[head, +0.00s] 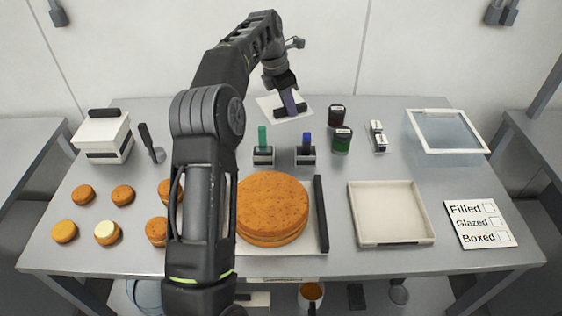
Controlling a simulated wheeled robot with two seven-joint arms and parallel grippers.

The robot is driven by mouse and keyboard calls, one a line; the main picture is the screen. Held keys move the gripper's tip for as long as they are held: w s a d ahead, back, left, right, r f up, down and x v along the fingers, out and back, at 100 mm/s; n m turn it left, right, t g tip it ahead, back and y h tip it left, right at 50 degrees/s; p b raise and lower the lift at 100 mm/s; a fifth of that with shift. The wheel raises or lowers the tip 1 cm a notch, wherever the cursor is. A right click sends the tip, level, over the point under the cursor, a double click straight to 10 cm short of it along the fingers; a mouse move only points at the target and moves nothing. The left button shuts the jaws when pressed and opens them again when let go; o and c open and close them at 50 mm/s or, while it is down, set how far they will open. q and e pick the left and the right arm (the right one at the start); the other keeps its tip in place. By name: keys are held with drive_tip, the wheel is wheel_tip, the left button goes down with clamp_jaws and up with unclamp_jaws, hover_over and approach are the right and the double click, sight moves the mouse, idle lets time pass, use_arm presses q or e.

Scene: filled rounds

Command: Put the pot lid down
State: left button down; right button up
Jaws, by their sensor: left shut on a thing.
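My left gripper (290,104) reaches to the back middle of the table. It is shut at a black bar on a flat white square piece, which I take to be the pot lid (268,103). A purple strip shows at the jaws and partly covers the bar. I cannot tell whether the lid touches the table. A white box-like pot (101,133) with a black bar on top stands at the back left. My right gripper is not in view.
A large orange-brown cake (272,205) sits at front middle, several small cakes (64,231) to the left. Green (262,139) and blue (306,142) handled tools and two jars (342,141) stand near the lid. A tray (391,240) and glass-topped box (447,131) lie right.

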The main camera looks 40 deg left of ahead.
sight(281, 110)
use_arm(q)
drive_tip(key=shift+s, duration=0.1)
drive_tip(key=shift+f+p, duration=0.3)
drive_tip(key=shift+f, duration=2.8)
drive_tip(key=shift+f+p, duration=0.4)
drive_tip(key=shift+f, duration=1.45)
drive_tip(key=shift+f, duration=0.1)
drive_tip(key=c, duration=1.3)
unclamp_jaws()
drive_tip(key=shift+c, duration=0.2)
drive_tip(key=b+v, duration=0.1)
drive_tip(key=v, duration=1.1)
drive_tip(key=shift+d, duration=0.1)
